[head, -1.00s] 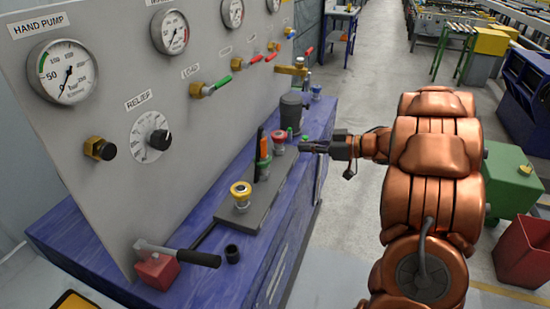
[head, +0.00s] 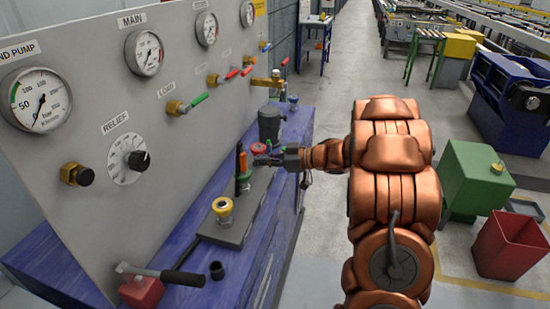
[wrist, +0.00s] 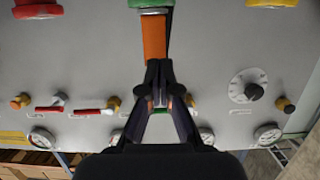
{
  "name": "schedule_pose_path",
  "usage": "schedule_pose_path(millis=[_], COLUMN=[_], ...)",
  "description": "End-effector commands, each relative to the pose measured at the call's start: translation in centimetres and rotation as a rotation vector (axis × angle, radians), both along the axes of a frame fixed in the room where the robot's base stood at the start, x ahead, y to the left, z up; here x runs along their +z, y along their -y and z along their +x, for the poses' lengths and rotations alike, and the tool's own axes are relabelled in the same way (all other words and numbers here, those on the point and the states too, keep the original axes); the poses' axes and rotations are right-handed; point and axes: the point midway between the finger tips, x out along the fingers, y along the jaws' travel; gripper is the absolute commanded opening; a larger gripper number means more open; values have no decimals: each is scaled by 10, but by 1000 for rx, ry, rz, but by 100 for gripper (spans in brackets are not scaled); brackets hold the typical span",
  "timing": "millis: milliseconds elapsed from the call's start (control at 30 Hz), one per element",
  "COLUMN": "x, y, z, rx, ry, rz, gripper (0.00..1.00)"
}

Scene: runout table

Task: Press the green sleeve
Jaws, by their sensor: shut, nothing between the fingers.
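The green sleeve (head: 243,164) is on the middle fitting of a dark strip (head: 262,189), with an orange upright part (head: 240,148) at it. In the wrist view, the green sleeve (wrist: 150,3) is at the top edge, partly cut off, with the orange part (wrist: 154,38) below it. My gripper (head: 262,159) is shut and empty, just right of the green fitting. In the wrist view, my gripper (wrist: 158,66) has its fingertips over the lower end of the orange part. I cannot tell whether they touch.
A red-ringed fitting (head: 258,148) stands beyond the green one; a yellow-ringed fitting (head: 222,206) is nearer. The gauge panel (head: 85,140) rises on the left. A grey cup (head: 270,124) is behind, and a red-based lever (head: 142,291) is in front.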

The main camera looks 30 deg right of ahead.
Motion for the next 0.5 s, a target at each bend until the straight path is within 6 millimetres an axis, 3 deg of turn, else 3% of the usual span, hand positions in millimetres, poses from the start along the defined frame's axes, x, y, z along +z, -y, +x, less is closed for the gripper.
schedule_pose_path(millis=[233,500], x=[-7,-35], y=[-25,-23], z=[23,22], rx=[3,0], ry=[-2,0], rz=[3,3], gripper=[0,0])
